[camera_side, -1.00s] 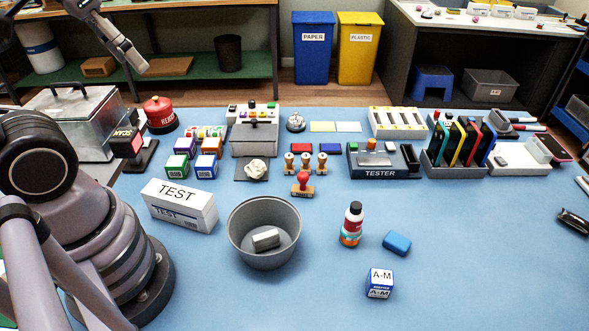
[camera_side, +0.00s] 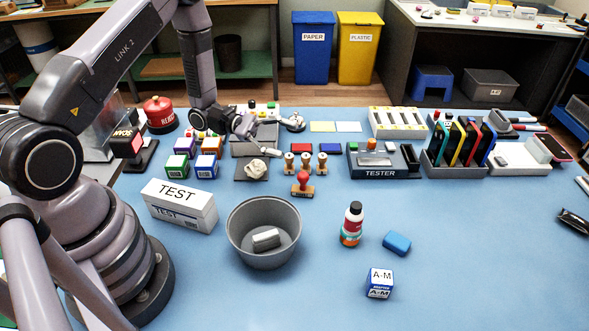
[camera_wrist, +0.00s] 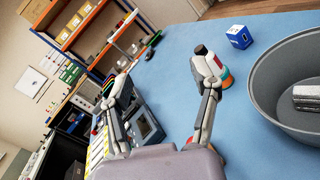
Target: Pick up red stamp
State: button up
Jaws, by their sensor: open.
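The red stamp (camera_side: 303,180) has a red knob handle on a wooden base. In the side view it stands upright on the blue table, in front of a row of wooden-handled stamps (camera_side: 305,161). My gripper (camera_side: 262,127) is behind and to the left of it, above the grey box area, apart from it. In the wrist view my gripper (camera_wrist: 160,92) has its two fingers spread with nothing held between them. I cannot make out the red stamp in the wrist view.
A grey bowl (camera_side: 235,225) with a light block inside stands in front of the stamps. A bottle (camera_side: 351,224), blue block (camera_side: 397,243) and A-M box (camera_side: 380,283) lie to its right. The TEST box (camera_side: 180,205) is left.

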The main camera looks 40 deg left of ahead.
aim_at(302, 177)
jog(key=a+f+n+t+y, duration=0.1)
jog(key=f+n+t, duration=0.1)
jog(key=f, duration=0.2)
jog(key=a+f+n+t+y, duration=0.2)
jog(key=f+n+t, duration=0.1)
jog(key=f, duration=0.2)
jog(key=a+f+n+t+y, duration=0.1)
jog(key=f+n+t, duration=0.1)
jog(key=f, duration=0.2)
jog(key=shift+w+a+f+n+y, duration=0.25)
jog(key=shift+w+f+n+y, duration=0.05)
jog(key=shift+f, duration=0.1)
jog(key=x, duration=0.7)
jog(key=shift+w+d+f, duration=0.1)
jog(key=shift+w+d, duration=0.05)
grip_shut()
